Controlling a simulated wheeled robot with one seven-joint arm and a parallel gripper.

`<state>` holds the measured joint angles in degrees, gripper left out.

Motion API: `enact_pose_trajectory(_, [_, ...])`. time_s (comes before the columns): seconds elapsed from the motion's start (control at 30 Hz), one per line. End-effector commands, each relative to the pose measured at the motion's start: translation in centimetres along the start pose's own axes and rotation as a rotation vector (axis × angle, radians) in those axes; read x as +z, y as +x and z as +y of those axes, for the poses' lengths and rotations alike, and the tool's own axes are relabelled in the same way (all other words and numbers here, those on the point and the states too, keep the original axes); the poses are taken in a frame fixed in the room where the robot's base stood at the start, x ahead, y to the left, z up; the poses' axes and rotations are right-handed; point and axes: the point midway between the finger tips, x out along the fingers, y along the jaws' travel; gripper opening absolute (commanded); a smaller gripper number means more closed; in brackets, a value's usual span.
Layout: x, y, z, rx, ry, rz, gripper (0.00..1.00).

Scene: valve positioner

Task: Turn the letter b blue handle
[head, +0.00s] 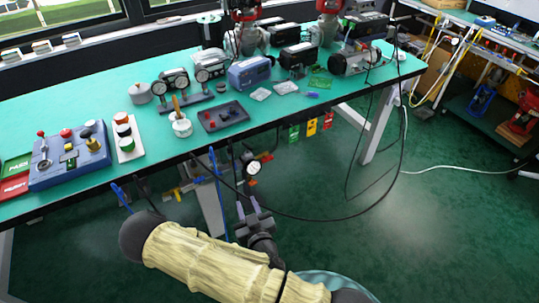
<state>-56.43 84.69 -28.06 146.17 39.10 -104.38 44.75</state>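Slim blue handle-like parts show below the front edge of the table: one at the left (121,194) and one nearer the middle (213,162). No letter b is readable on either, so I cannot tell which is the named handle. My gripper (248,205) is at the end of my cream-sleeved arm, low in front of the table and below its edge. It is to the right of both blue parts and appears apart from them. The fingers are small and dark, and their opening is not clear. My forearm covers part of the floor below.
The green-topped table (90,85) carries a blue control box (70,155), gauges, a black tray (222,116) and several devices. A black cable (330,219) loops near my gripper. A table leg (380,128) stands right. Green floor (440,215) is open at the right.

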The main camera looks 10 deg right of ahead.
Motion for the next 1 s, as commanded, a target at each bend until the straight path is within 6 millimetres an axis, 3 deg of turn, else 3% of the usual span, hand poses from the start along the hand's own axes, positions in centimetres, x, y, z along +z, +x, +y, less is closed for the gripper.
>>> enact_pose_trajectory(0.5, [-2.4,0.9,4.4,0.238,0.143,-0.250,0.31])
enact_pose_trajectory(1.0, [-5.2,0.4,6.5,0.348,0.267,-0.501,0.31])
